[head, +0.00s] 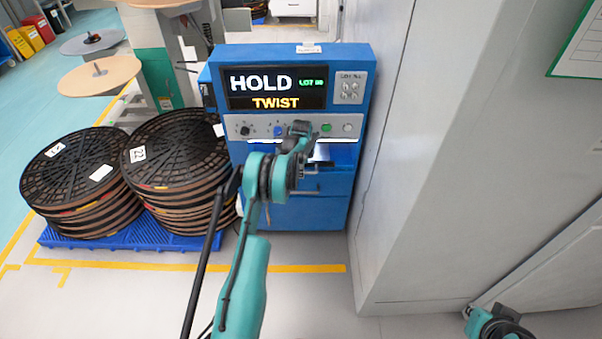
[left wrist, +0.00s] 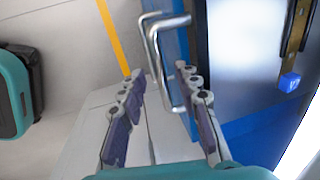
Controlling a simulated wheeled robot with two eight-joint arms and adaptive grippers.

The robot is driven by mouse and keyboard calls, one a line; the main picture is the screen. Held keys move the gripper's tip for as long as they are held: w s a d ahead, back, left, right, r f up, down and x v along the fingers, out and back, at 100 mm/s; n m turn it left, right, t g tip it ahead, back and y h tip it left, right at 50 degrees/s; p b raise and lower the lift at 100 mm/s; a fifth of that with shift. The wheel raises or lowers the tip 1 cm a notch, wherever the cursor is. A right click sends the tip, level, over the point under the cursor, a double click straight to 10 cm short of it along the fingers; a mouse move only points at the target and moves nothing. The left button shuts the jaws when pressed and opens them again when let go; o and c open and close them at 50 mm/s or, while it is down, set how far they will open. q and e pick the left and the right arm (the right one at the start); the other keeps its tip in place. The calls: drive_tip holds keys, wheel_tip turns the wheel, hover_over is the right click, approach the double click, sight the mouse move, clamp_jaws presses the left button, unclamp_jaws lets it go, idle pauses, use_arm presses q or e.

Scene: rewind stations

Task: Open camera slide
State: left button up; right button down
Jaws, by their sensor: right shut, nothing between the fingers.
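The blue machine (head: 290,215) stands upright ahead, with a bright opening (head: 322,152) in its front below the knob row. A U-shaped metal handle (left wrist: 153,42) stands out from a blue edge in the left wrist view. My left gripper (left wrist: 163,115) is open, its two fingers apart with the handle's lower end between them. The handle lies closer to the right finger; I cannot tell if they touch. In the head view, my left arm's wrist hides part of the machine's front. My right gripper (head: 499,328) is shut and empty at the lower right, partly cut off.
A screen (head: 275,88) on the machine reads HOLD and TWIST. Stacked black reels (head: 75,165) stand on a blue pallet (head: 140,236) to the left. A large grey cabinet (head: 450,160) closes off the right side. The floor in front is clear.

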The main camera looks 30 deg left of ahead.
use_arm(q)
drive_tip(key=shift+f, duration=0.3)
clamp_jaws()
